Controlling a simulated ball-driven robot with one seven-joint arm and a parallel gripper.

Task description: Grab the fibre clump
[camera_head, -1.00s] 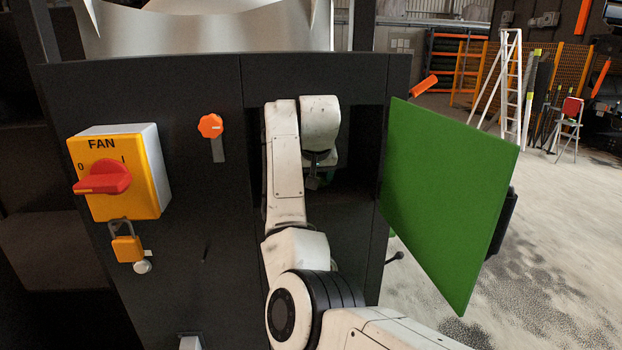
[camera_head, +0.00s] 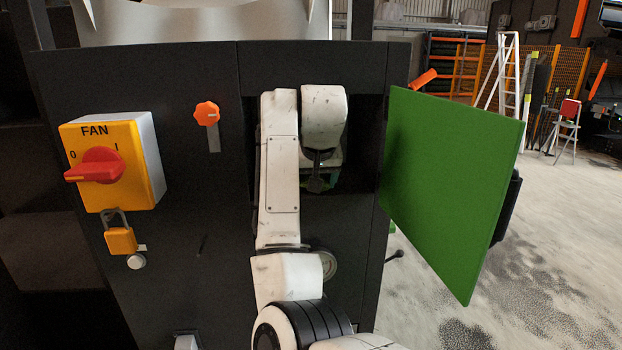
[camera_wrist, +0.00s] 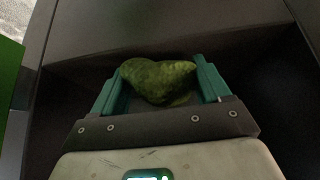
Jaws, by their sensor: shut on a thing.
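The fibre clump (camera_wrist: 158,80) is a mossy green, lumpy mass in the wrist view, held between the two teal fingers of my gripper (camera_wrist: 160,88). The fingers touch it on its left and right sides. In the head view my arm reaches into the dark opening (camera_head: 352,150) in the black machine panel.
A green door (camera_head: 455,190) stands open at the right of the opening. A yellow FAN switch box (camera_head: 140,150) with a red handle, a padlock (camera_head: 120,241) and an orange knob (camera_head: 207,113) are on the panel at left. Open floor lies at right.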

